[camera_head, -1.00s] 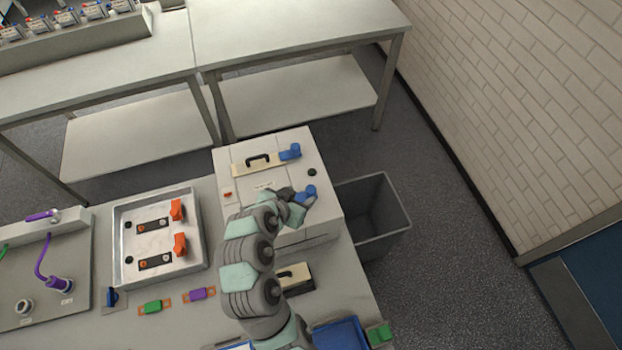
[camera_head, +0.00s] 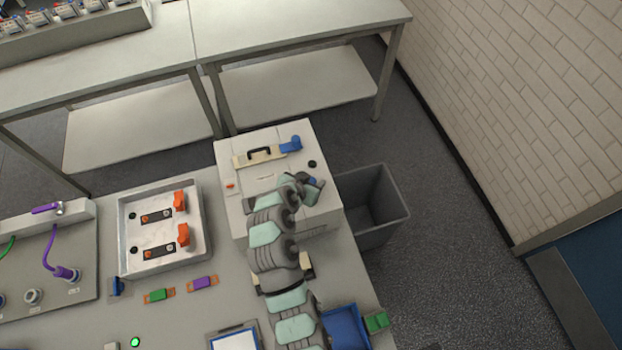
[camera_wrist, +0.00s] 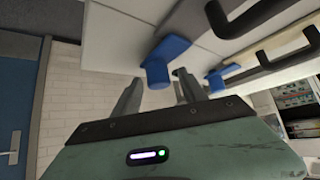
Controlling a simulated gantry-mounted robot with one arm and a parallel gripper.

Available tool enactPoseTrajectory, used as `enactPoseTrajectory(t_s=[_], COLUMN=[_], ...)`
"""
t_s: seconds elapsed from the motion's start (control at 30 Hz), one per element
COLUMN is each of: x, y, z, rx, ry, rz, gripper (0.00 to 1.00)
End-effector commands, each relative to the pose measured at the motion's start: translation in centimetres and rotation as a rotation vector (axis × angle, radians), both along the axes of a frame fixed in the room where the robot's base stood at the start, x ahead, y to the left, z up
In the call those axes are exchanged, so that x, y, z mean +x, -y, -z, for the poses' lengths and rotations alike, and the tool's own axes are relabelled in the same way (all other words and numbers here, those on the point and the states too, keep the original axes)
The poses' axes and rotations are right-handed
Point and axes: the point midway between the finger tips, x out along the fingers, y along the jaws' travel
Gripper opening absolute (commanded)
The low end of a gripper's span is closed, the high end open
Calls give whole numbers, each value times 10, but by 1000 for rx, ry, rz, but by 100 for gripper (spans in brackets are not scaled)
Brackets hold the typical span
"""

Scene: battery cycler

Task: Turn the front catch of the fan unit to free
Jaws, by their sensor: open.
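The fan unit (camera_head: 240,207) is a pale box at the middle of the bench in the head view. Its front blue catch (camera_head: 313,181) is mostly hidden there by my gripper (camera_head: 309,188). In the wrist view the front catch (camera_wrist: 167,56) hangs just beyond and between the two fingertips of my gripper (camera_wrist: 158,80). The fingers are apart, with nothing gripped; I cannot tell whether either touches the catch. A second blue catch (camera_head: 291,145) sits at the back of the unit beside a black handle (camera_head: 259,152); it also shows in the wrist view (camera_wrist: 215,79).
A grey bin (camera_head: 375,207) stands right of the unit. A metal tray (camera_head: 127,225) with orange-handled parts lies to the left. A blue tray (camera_head: 345,328) is at the front. A black handle (camera_wrist: 250,17) shows close in the wrist view.

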Motion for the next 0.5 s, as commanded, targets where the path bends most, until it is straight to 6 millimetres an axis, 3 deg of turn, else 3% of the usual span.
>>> enactPoseTrajectory(t_s=[0.17, 0.5], x=[0, 0], y=[0, 0], z=[0, 0], rx=[0, -1], ry=[0, 0], rz=[0, 1], gripper=[49, 21])
